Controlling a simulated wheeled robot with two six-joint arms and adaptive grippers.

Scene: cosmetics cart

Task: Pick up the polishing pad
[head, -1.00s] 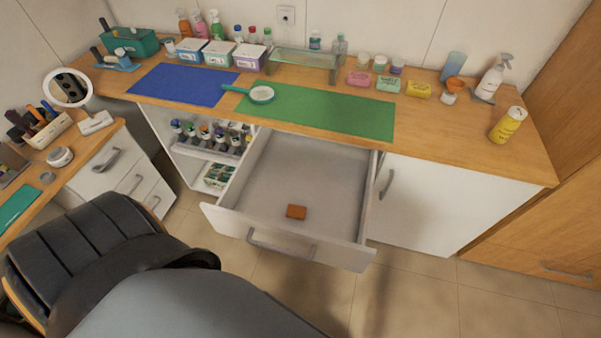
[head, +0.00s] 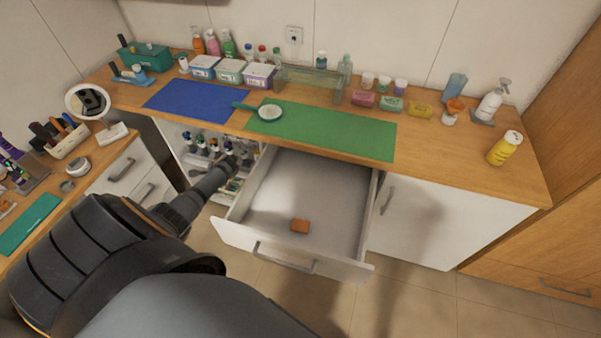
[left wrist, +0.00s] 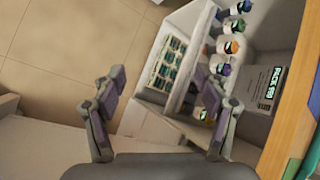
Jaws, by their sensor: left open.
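The polishing pad, seemingly the small orange-brown block (head: 300,226), lies flat in the open white drawer (head: 330,195), near its front panel. My left gripper (head: 238,161) is in front of the open shelf, left of the drawer and apart from the pad. The left wrist view shows its two fingers (left wrist: 160,82) spread wide with nothing between them. The pad does not show in that view. My right gripper is in neither view.
Several small bottles (left wrist: 228,45) and a tray of teal items (left wrist: 168,60) stand on the shelf beside the left fingers. The wooden counter (head: 440,150) carries a blue mat (head: 197,100), a green mat (head: 340,130), and a round hand mirror (head: 270,112). The drawer is otherwise empty.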

